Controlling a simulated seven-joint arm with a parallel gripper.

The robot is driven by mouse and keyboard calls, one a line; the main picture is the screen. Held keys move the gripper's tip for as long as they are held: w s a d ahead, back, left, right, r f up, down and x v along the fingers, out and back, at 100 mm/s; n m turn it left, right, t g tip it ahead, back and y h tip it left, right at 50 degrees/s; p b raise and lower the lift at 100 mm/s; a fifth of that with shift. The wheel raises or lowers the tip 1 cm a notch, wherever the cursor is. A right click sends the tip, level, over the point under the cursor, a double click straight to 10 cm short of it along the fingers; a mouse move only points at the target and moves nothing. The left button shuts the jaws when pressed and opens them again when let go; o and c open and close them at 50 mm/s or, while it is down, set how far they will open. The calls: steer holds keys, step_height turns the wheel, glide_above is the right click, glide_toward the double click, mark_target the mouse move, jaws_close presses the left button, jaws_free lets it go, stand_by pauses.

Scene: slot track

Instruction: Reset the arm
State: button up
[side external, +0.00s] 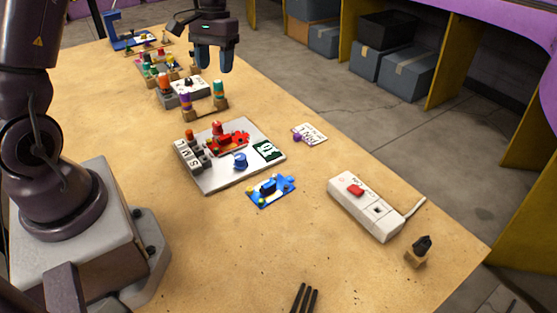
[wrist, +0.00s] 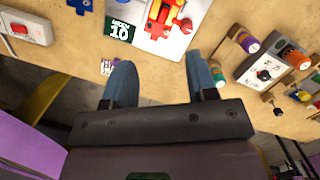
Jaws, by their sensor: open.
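My gripper (side external: 214,62) hangs in the air at the top middle of the side external view, high above the far part of the table. Its two blue-grey fingers are apart with nothing between them. In the wrist view the open fingers of the gripper (wrist: 162,82) point at the table's edge, below a white board (side external: 240,178) with a red piece (side external: 228,143). The white board also shows at the top of the wrist view (wrist: 178,47). My arm stands at the left of the side external view.
A blue piece (side external: 270,190) lies in front of the board. A white box with a red button (side external: 365,205) sits at the right. A small dark knob on a wooden block (side external: 420,250) stands near the right edge. Posts (side external: 218,95) and several coloured parts crowd the far end. The front table is mostly clear.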

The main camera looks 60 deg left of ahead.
steer(key=s+d+r+m+t, duration=0.3)
steer(key=s+d+r, duration=0.3)
steer(key=d, duration=0.3)
steer(key=s+d+r+m+t+y, duration=0.1)
steer(key=s+d+r+m+t, duration=0.2)
steer(key=s+d+r, duration=0.4)
steer(key=s+d+t, duration=0.1)
steer(key=s+d, duration=0.1)
steer(key=shift+s+d, duration=0.15)
steer(key=shift+s, duration=0.15)
